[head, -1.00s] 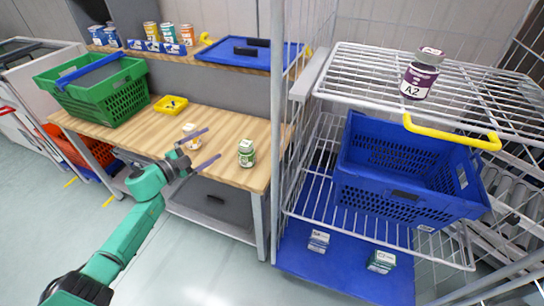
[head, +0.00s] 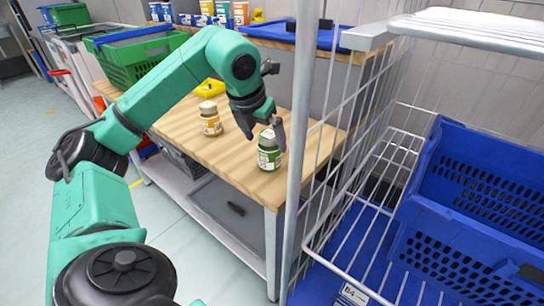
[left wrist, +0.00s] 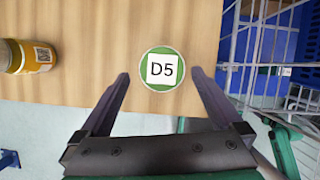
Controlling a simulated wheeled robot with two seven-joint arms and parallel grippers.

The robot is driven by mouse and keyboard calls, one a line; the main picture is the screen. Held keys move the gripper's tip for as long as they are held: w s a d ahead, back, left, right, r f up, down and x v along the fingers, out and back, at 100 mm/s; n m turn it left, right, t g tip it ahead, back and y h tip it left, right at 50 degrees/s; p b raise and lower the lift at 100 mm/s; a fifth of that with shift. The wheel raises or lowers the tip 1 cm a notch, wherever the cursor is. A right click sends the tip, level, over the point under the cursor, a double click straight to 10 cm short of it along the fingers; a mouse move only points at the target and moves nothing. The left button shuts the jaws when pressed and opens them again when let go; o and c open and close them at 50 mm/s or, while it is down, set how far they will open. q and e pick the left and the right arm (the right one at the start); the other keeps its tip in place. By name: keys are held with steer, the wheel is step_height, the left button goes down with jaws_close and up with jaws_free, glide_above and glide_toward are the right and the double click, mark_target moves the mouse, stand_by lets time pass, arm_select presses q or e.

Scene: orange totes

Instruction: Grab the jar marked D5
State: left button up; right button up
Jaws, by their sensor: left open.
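The jar marked D5 (left wrist: 162,69) shows from above in the left wrist view, with a white D5 label on its green-rimmed lid. In the head view it is the green jar (head: 269,152) standing upright on the wooden table near its right end. My left gripper (head: 264,132) is just above and around the top of this jar in the head view. In the left wrist view my open left gripper (left wrist: 160,82) has its fingers apart, one on each side of the lid, with gaps. My right gripper is not in view.
A jar with an orange label (head: 211,118) stands on the table (head: 180,124) to the left. A yellow tray (head: 209,88) and a green crate (head: 128,65) are farther back. A wire cage cart (head: 303,140) with a blue crate (head: 440,210) stands close on the right.

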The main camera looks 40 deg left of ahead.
mark_target(269, 149)
arm_select(q)
steer(key=b+x, duration=0.1)
steer(key=x, duration=0.4)
steer(key=shift+d+f, duration=0.1)
steer(key=shift+d, duration=0.05)
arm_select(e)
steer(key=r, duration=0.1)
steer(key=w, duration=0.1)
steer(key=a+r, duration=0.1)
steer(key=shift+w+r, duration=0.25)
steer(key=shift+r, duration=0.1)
arm_select(q)
jaws_close()
